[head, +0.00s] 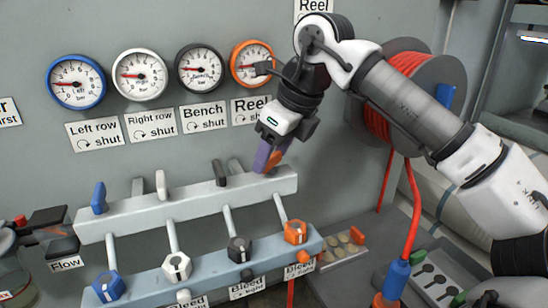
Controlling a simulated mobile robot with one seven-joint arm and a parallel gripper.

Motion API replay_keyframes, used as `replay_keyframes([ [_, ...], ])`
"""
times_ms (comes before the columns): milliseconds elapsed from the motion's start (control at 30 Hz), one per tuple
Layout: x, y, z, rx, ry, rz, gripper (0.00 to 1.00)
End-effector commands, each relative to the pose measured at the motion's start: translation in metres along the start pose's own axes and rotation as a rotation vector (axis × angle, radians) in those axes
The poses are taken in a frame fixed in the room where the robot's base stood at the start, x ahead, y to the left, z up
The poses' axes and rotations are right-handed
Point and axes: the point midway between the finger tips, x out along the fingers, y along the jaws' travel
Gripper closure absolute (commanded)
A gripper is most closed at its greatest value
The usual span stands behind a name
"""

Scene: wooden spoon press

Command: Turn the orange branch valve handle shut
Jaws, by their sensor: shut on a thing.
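The orange branch valve handle (274,159) stands at the right end of the upper pale manifold bar (190,208). My gripper (267,158) reaches down from the upper right and is shut on this handle. A purple finger shows on its left side and covers part of it. The handle's exact angle is hard to tell behind the finger. The other branch handles on the bar are blue (99,198), white (161,184) and black (220,173). The orange-rimmed gauge (251,64) above the Reel label (250,110) is partly covered by my arm.
A lower blue-grey bar carries blue (108,286), white (176,266), black (239,249) and orange (295,232) knobs. A red hose reel (400,95) hangs close behind my arm. A tray of coin-like discs (345,245) lies right of the bars.

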Motion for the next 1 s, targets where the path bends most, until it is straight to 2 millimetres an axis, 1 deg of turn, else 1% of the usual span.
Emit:
replay_keyframes([
  [200, 0.0017, 0.0010, -0.0010, 0.188, 0.001, -0.084, 0.66],
  [500, 0.0012, 0.0025, -0.0001, 0.407, 0.001, -0.173, 0.66],
  [700, 0.0010, 0.0029, 0.0003, 0.504, 0.001, -0.211, 0.66],
  [1000, 0.0004, 0.0031, 0.0008, 0.568, 0.000, -0.236, 0.66],
])
